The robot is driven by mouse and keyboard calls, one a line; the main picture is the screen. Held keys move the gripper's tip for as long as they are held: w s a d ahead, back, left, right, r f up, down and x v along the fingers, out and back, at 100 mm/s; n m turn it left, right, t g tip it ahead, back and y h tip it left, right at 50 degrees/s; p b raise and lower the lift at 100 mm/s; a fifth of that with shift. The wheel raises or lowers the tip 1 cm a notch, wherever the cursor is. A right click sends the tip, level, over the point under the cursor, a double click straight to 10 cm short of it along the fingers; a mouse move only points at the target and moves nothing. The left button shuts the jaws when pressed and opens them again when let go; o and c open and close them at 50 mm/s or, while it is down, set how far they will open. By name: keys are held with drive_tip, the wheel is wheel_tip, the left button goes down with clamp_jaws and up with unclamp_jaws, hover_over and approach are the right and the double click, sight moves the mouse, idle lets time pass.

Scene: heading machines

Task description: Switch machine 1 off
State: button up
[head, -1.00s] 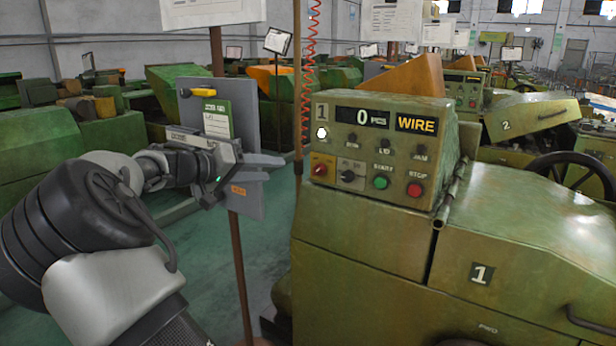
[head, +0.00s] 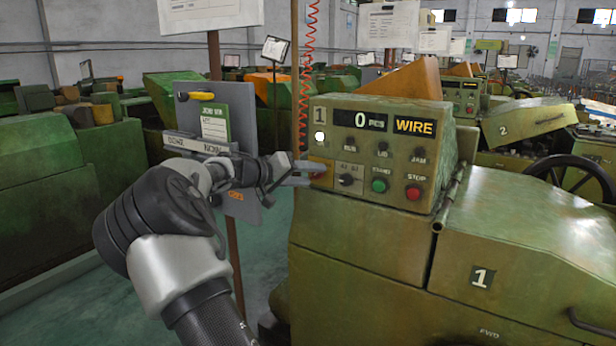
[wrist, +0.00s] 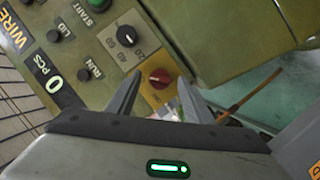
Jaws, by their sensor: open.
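Machine 1 (head: 480,270) is a green machine with a "1" label. Its control panel (head: 385,150) shows "0 PCS", "WIRE", a lit white lamp, a green START button (head: 379,186) and a red STOP button (head: 413,193). At the panel's lower left, a red rotary knob (wrist: 159,78) sits on a yellow plate (head: 320,174). My gripper (head: 305,174) is open at this plate, and in the head view it partly hides the knob. In the wrist view my open fingers (wrist: 157,97) stand on either side of the knob, apart from it as far as I can tell.
Beside the knob is a black selector dial (head: 347,180), also in the wrist view (wrist: 125,37). A grey board (head: 243,135) with a job card stands on a post behind my arm. A red coiled hose (head: 309,70) hangs left of the panel. Machine 2 (head: 540,125) is behind.

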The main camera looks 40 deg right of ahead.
drive_tip(key=shift+c, duration=0.2)
drive_tip(key=c, duration=1)
drive_tip(key=shift+n, duration=0.3)
drive_tip(key=n+g+h+p, duration=0.1)
drive_tip(key=n, duration=0.2)
drive_tip(key=shift+w+f+h+p, duration=0.1)
drive_tip(key=shift+f+h+p, duration=0.05)
drive_tip(key=shift+h+p, duration=0.2)
drive_tip(key=n, duration=0.1)
drive_tip(key=n+h, duration=0.1)
drive_tip(key=n, duration=0.1)
drive_tip(key=n+p, duration=0.1)
drive_tip(key=shift+f+g+h, duration=0.25)
drive_tip(key=shift+g+h, duration=0.05)
drive_tip(key=shift+h, duration=0.05)
drive_tip(key=n+h, duration=0.1)
drive_tip(key=n, duration=0.1)
drive_tip(key=n+p, duration=0.1)
drive_tip(key=n, duration=0.2)
drive_tip(key=shift+f+h, duration=0.15)
drive_tip(key=shift+h, duration=0.25)
drive_tip(key=shift+f+n+t+h+p, duration=0.1)
drive_tip(key=shift+n+t+h+p, duration=0.3)
drive_tip(key=shift+n, duration=0.7)
drive_tip(key=shift+f+n+t+h+p, duration=0.1)
drive_tip(key=shift+n+t+p, duration=0.25)
drive_tip(key=shift+n+t, duration=0.55)
drive_tip(key=shift+n, duration=0.4)
